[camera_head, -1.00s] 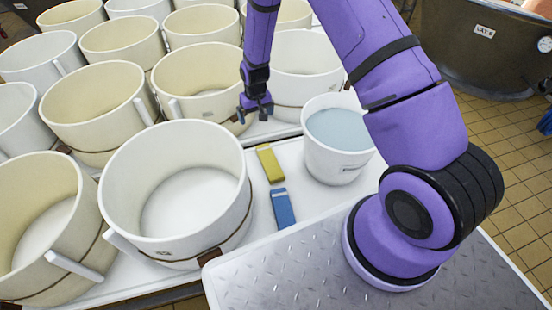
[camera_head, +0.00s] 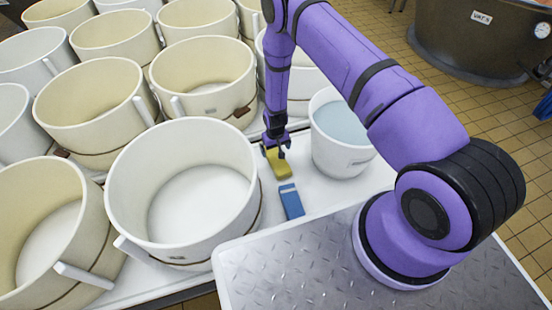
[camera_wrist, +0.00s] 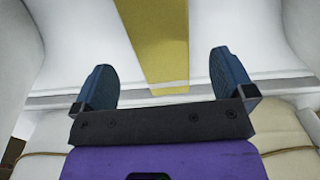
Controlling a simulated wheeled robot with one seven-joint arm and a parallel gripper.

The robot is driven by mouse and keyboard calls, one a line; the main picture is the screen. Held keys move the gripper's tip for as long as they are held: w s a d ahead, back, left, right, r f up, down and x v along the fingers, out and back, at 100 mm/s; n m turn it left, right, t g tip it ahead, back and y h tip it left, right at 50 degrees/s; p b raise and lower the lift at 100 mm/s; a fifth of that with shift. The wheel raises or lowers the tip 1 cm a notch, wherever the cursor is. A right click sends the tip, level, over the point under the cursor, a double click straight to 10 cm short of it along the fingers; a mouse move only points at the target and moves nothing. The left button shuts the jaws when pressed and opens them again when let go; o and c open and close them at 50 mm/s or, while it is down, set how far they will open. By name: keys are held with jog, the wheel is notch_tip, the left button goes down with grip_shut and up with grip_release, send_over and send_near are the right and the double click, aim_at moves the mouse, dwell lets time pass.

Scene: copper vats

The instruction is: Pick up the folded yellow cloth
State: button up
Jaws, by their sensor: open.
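The folded yellow cloth (camera_head: 279,168) lies on the white table between the large white tub and the bucket. In the wrist view the yellow cloth (camera_wrist: 153,40) runs between and beyond my two fingers. My gripper (camera_head: 275,148) is open and points down at the far end of the cloth, partly covering it. In the wrist view my gripper (camera_wrist: 167,85) shows its blue fingers spread wide, with nothing held. I cannot tell exactly how far the fingertips are above the table.
A white bucket of bluish liquid (camera_head: 341,139) stands to the right. A large white tub (camera_head: 182,195) stands close on the left, with several more tubs behind. A metal plate surface (camera_head: 300,270) is in front.

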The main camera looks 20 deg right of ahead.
aim_at(276, 156)
jog(key=shift+s+f, duration=0.1)
jog(key=shift+f, duration=2.75)
jog(key=shift+c, duration=0.2)
jog(key=c, duration=1)
